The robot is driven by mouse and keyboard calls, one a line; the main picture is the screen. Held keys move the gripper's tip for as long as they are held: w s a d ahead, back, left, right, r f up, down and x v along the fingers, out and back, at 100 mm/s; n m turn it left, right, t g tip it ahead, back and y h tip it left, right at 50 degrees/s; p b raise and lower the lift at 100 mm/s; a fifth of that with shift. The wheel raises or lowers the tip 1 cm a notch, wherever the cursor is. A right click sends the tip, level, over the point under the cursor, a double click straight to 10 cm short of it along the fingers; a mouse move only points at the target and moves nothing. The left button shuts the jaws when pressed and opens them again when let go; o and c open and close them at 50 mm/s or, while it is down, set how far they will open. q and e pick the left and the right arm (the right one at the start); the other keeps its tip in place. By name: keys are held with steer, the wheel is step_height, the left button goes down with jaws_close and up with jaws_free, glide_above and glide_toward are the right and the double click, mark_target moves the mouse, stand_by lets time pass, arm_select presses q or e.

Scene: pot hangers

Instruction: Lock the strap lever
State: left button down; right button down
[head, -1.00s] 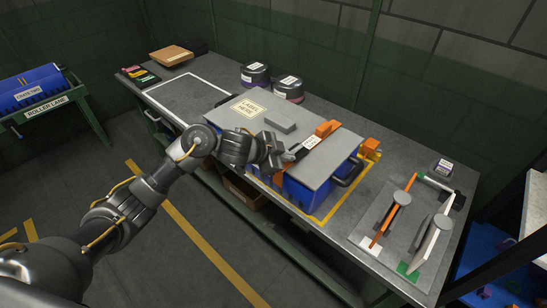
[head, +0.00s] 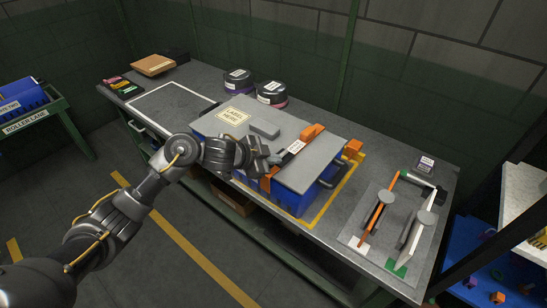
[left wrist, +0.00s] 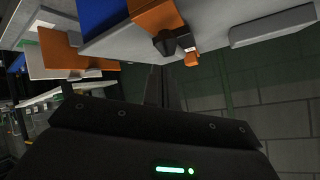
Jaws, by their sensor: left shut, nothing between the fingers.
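A blue crate (head: 298,197) with a grey lid (head: 321,167) stands on the bench. An orange strap (head: 311,131) crosses the lid. The strap lever (head: 292,148), dark with a white label, lies low along the strap; whether it is latched cannot be told. My left gripper (head: 268,160) is shut and empty at the lid's front edge, just left of the lever; contact cannot be told. In the left wrist view, the strap (left wrist: 153,17) and a dark buckle part (left wrist: 165,44) show beyond my fingers (left wrist: 160,88). My right gripper is out of view.
A small grey block (head: 265,129) and a label area (head: 233,116) are on the lid. Round tins (head: 272,94) stand behind. A fixture with upright plates and an orange bar (head: 378,217) stands on the bench's right. A white-outlined area (head: 170,103) at left is clear.

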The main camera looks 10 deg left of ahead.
arm_select(q)
steer(key=d+r+p, duration=0.2)
steer(key=d, duration=0.1)
steer(key=shift+w+r+p, duration=0.15)
steer(key=shift+w+p, duration=0.15)
steer(key=shift+s+a+r, duration=0.1)
steer(key=shift+s+r, duration=0.15)
steer(key=shift+r, duration=0.05)
steer(key=v, duration=0.8)
steer(key=shift+a+r, duration=0.15)
steer(key=shift+r, duration=0.1)
steer(key=shift+s, duration=0.1)
